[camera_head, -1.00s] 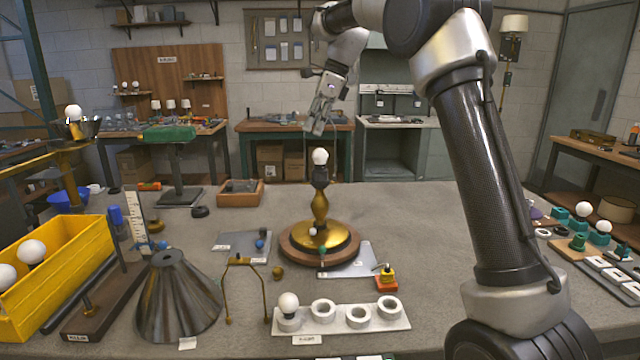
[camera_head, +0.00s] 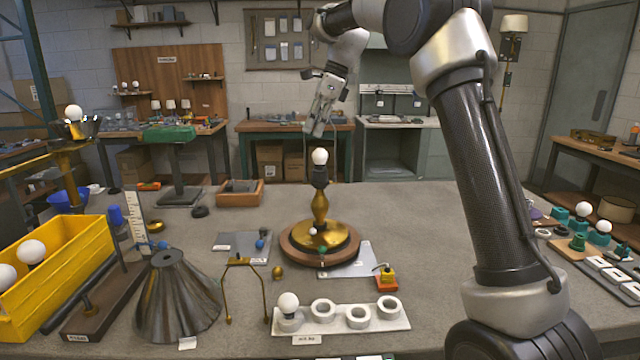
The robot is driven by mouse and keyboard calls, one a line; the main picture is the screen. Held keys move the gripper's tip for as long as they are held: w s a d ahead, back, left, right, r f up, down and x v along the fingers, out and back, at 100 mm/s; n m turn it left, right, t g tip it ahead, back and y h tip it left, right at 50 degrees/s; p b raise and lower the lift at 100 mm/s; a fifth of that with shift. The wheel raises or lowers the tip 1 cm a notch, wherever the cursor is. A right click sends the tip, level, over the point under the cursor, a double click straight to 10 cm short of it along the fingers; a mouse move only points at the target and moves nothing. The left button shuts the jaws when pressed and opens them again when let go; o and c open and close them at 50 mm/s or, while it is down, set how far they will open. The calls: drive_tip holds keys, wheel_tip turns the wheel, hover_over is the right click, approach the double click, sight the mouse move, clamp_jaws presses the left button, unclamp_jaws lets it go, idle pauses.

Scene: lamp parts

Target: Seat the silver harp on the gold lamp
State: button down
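The gold lamp (camera_head: 320,208) stands upright on a round wooden base in the middle of the table. A dark socket and a white bulb (camera_head: 320,157) top it. My gripper (camera_head: 316,130) points down just above the bulb, apart from it. Its fingertips are small here, and I cannot tell whether they are open or shut. A brass-coloured harp-shaped frame (camera_head: 227,288) stands at the front, left of the lamp.
A metal shade (camera_head: 177,298), a yellow crate (camera_head: 82,262) with bulbs and a white ring holder (camera_head: 352,324) occupy the front and left. A grey plate (camera_head: 347,262) and an orange block (camera_head: 386,281) lie near the lamp. The table behind the lamp is largely clear.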

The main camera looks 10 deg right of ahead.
drive_tip(key=c, duration=1.6)
unclamp_jaws()
drive_tip(key=shift+o, duration=0.2)
drive_tip(key=v, duration=1.1)
drive_tip(key=shift+s+r, duration=0.1)
drive_tip(key=shift+r, duration=0.25)
drive_tip(key=s+d+f+n+t+h, duration=0.1)
drive_tip(key=s+d+n, duration=0.35)
drive_tip(key=s, duration=0.55)
drive_tip(key=s+d+f+n+t+h, duration=0.1)
drive_tip(key=s+d+f+n, duration=0.3)
drive_tip(key=s, duration=0.7)
drive_tip(key=s+d+f+n+h, duration=0.1)
drive_tip(key=s+f+n, duration=0.5)
drive_tip(key=s, duration=0.3)
drive_tip(key=s+d+f+n+t+h, duration=0.1)
drive_tip(key=s+d+f+n, duration=0.1)
drive_tip(key=s+f+n, duration=0.3)
drive_tip(key=s+f, duration=0.3)
drive_tip(key=s, duration=0.2)
drive_tip(key=shift+s+d+f+n+t, duration=0.2)
drive_tip(key=shift+d+f+n+t, duration=0.05)
drive_tip(key=shift+d+n+t, duration=0.1)
